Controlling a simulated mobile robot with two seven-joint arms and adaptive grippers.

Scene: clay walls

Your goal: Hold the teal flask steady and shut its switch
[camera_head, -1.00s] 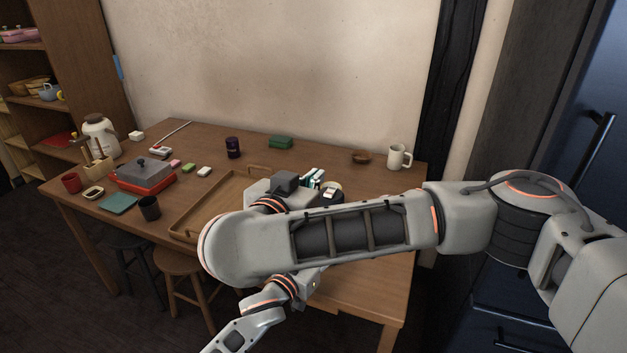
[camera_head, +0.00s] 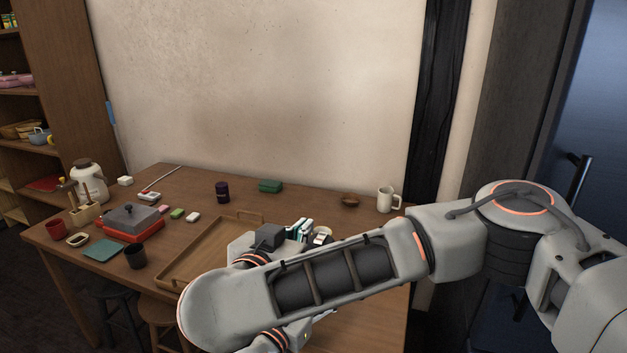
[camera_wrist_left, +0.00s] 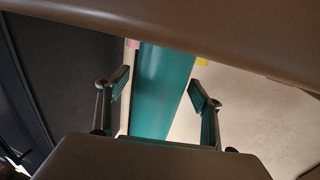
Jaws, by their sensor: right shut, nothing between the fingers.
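A teal cylinder, which I take to be the teal flask (camera_wrist_left: 162,90), fills the middle of the left wrist view. My left gripper (camera_wrist_left: 160,80) has its two fingers apart, one on each side of it, with a narrow gap showing at the left finger. Its switch is not visible. In the head view I cannot make out the flask, as my right arm covers that part of the table. My right gripper (camera_head: 302,231) is shut and empty above the table, beyond my right forearm.
The wooden table (camera_head: 380,275) holds a tray (camera_head: 195,262), a white mug (camera_head: 388,199), a brown bowl (camera_head: 349,200), a dark purple cup (camera_head: 222,191) and a green box (camera_head: 270,186).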

